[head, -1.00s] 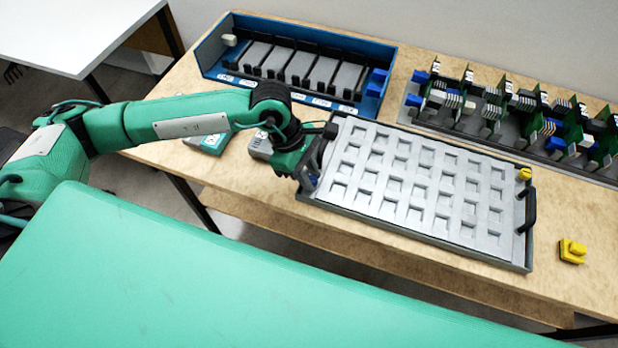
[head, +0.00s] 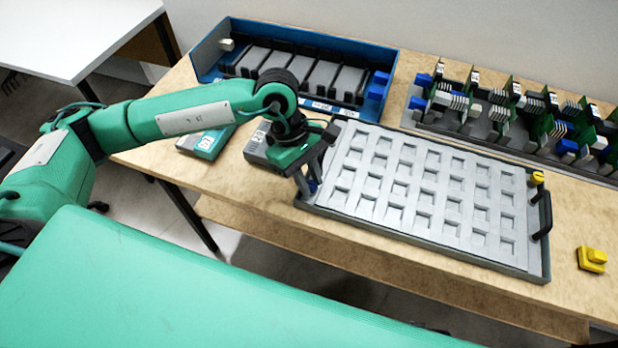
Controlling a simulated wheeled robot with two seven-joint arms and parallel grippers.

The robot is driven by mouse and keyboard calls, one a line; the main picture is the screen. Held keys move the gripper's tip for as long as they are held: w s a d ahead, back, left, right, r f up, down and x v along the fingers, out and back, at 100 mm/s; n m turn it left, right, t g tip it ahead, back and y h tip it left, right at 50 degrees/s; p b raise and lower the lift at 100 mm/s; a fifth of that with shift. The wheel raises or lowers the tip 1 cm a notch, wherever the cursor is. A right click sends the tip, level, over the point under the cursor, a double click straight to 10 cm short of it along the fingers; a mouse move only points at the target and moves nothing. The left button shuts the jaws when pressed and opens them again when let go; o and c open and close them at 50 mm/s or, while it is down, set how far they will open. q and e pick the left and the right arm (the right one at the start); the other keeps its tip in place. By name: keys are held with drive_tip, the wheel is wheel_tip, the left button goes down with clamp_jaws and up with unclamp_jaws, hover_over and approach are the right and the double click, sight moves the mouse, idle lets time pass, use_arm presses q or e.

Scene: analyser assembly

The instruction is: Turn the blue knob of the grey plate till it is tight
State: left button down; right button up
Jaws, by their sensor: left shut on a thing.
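The grey plate (head: 420,195) lies flat on the wooden table, a tray-like panel with rows of square recesses. A yellow knob (head: 537,178) sits at its far right corner. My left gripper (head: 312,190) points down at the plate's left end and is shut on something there. A small bit of blue shows between its fingers; this may be the blue knob, but the fingers hide most of it. A black handle (head: 544,214) is on the plate's right end. My right gripper is not in view.
A blue crate (head: 215,50) with dark slots stands behind. A grey rack of green boards (head: 480,135) is at the back right. A yellow piece (head: 592,259) lies right of the plate.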

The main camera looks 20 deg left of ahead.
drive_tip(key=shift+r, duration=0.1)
use_arm(q)
drive_tip(key=c, duration=1.5)
unclamp_jaws()
drive_tip(key=shift+r, duration=0.1)
